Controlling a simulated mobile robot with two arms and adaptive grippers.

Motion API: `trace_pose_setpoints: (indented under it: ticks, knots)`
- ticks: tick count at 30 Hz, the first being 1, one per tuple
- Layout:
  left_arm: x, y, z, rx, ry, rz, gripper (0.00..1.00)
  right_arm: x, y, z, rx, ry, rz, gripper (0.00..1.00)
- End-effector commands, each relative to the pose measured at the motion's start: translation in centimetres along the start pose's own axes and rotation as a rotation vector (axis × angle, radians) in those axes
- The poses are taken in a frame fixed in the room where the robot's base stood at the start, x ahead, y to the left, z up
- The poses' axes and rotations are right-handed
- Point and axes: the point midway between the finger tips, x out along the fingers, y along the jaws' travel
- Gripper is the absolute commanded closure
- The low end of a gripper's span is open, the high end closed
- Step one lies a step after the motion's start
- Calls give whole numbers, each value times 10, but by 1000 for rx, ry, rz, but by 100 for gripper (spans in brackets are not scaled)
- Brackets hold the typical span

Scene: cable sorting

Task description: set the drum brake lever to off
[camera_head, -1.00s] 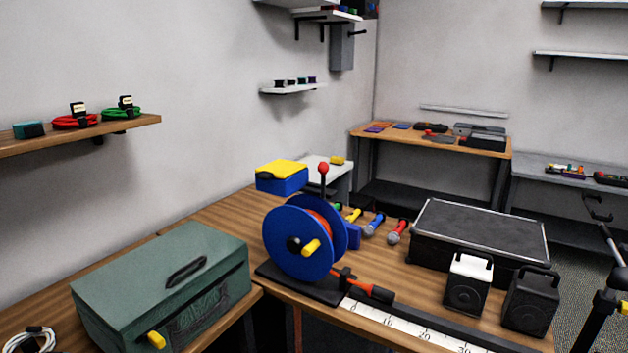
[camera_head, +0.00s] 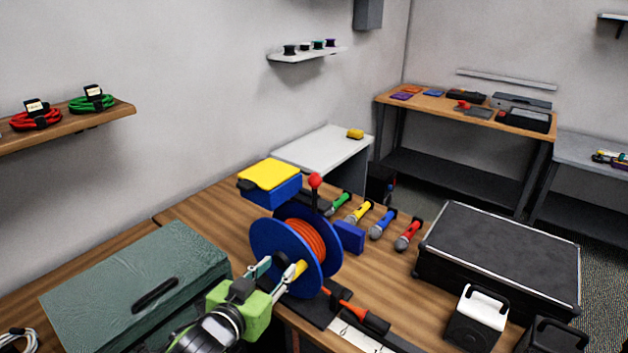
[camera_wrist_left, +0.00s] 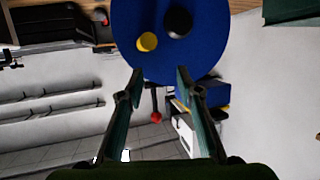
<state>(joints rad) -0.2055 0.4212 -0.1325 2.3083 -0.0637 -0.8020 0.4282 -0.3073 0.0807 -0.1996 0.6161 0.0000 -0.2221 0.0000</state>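The cable drum has blue flanges (camera_head: 265,240) and orange cable (camera_head: 305,238) wound between them. The brake lever is a dark stem with a red knob (camera_head: 316,180), standing about upright behind the drum's top. My left gripper (camera_head: 278,268), green with pale fingers, is in front of the drum's near flange, by the yellow crank handle (camera_head: 301,268). In the left wrist view its fingers (camera_wrist_left: 160,75) are spread with nothing between them. That view seems upside down; the red knob (camera_wrist_left: 156,117) shows beyond the fingers, and the yellow handle (camera_wrist_left: 147,42) on the flange. My right gripper is out of view.
A green case (camera_head: 130,285) stands left of the gripper. A blue box with a yellow lid (camera_head: 270,175) and several microphones (camera_head: 382,225) are behind the drum. A black case (camera_head: 500,255) and small speakers (camera_head: 480,315) stand to the right.

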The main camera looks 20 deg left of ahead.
Motion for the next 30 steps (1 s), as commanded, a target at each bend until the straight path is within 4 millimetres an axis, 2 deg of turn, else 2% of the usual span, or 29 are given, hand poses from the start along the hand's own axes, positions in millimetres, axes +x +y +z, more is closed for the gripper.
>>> trace_pose_setpoints:
  ticks: [1, 3, 7, 10, 14, 24, 30]
  knots:
    - [-1, 1, -34, 2, 82, 17, 67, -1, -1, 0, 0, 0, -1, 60]
    - [-5, 4, -70, -4, 173, 44, 67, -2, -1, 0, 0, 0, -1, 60]
    - [-13, 10, -110, -11, 277, 82, 67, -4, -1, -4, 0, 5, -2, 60]
    - [-11, 12, -121, -14, 302, 92, 67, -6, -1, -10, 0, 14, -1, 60]
    - [4, 13, -128, -16, 303, 91, 67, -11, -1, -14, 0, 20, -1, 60]
    - [66, 19, -148, -14, 302, 91, 67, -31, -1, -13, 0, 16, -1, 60]
    - [96, 22, -155, -15, 300, 92, 67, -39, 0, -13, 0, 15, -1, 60]
